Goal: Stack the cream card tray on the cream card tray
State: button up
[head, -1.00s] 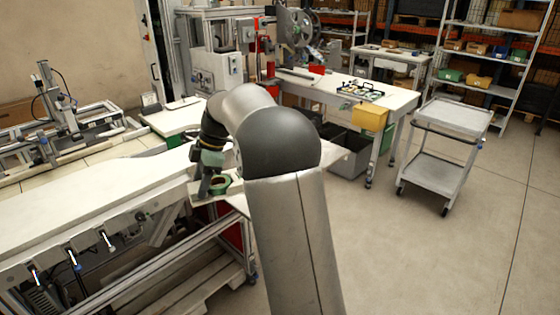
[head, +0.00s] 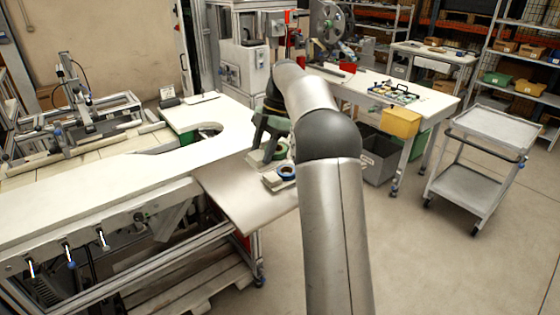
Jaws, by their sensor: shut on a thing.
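My gripper (head: 264,150) is shut on a cream card tray (head: 257,161), which shows as a pale edge under the green fingers. A green ring-shaped reel (head: 281,151) shows beside the fingers, apparently on this tray. A second cream card tray (head: 273,184) lies on the pale side table, just in front and a little right, with a blue reel (head: 285,171) on it. My arm hides part of both trays' right side. I cannot tell how high the held tray is above the table.
The side table (head: 235,195) has bare room left and front of the trays. The long white bench (head: 110,200) adjoins at left. A workbench (head: 430,105) with a yellow bin (head: 400,122) and a grey cart (head: 495,125) stand to the right.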

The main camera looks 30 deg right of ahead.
jog(key=w+d, duration=0.1)
jog(key=w+d+f+p, duration=0.1)
jog(key=w+d+p, duration=0.1)
jog(key=shift+d+f, duration=0.15)
jog(key=shift+f, duration=0.15)
jog(key=w+d+f, duration=0.1)
jog(key=d+f+p, duration=0.1)
jog(key=f, duration=0.1)
jog(key=w+d+f, duration=0.1)
jog(key=f, duration=0.1)
jog(key=shift+w+f, duration=0.1)
jog(key=shift+w, duration=0.25)
jog(key=shift+w+d+f+p, duration=0.2)
jog(key=shift+f+p, duration=0.2)
jog(key=shift+f, duration=1.6)
jog(key=shift+f, duration=0.2)
jog(key=o, duration=1.1)
jog(key=shift+r, duration=0.1)
